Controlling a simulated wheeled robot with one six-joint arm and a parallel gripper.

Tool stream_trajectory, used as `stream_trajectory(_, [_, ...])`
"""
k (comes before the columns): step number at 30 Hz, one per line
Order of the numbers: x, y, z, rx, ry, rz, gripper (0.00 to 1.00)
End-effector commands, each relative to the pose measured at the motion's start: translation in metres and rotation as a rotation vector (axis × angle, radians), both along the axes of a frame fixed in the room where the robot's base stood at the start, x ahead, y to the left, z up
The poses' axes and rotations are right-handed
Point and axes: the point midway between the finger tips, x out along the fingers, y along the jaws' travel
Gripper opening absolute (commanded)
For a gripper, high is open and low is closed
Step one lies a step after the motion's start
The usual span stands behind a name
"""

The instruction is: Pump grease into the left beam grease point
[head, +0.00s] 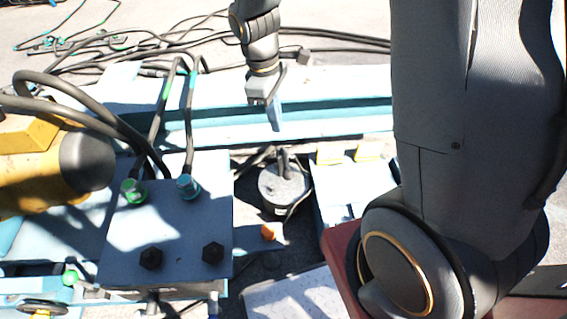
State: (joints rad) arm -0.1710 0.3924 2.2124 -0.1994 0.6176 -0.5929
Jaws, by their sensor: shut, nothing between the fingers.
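My gripper (275,120) hangs at the upper middle of the head view, fingers pointing down, shut and empty. It appears in front of the long pale blue beam (345,115); whether it touches the beam cannot be told. A dark round canister (283,187) with a hose or handle on top stands below it, in a gap between blue parts. A small orange piece (268,232) sits below the canister. No grease point can be picked out with certainty.
A blue block (165,230) with dark bolts and two hose fittings stands at left. Thick black hoses (95,105) arch above it, beside a yellow and grey machine part (85,160). More cables lie on the ground behind. My own arm covers the right side.

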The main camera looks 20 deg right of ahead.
Motion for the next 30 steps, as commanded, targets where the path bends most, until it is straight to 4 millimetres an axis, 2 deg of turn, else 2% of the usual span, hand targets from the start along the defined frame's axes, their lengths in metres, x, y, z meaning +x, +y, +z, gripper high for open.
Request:
stream_trajectory(1, [0.008, -0.001, -0.015, -0.007, 0.018, 0.055, 0.00])
stream_trajectory(6, [0.031, -0.005, -0.058, -0.022, 0.055, 0.244, 0.00])
stream_trajectory(12, [0.046, -0.008, -0.094, -0.028, 0.085, 0.392, 0.00])
stream_trajectory(17, [0.049, -0.009, -0.105, -0.030, 0.094, 0.439, 0.00])
stream_trajectory(30, [0.049, -0.010, -0.110, -0.029, 0.096, 0.442, 0.00])
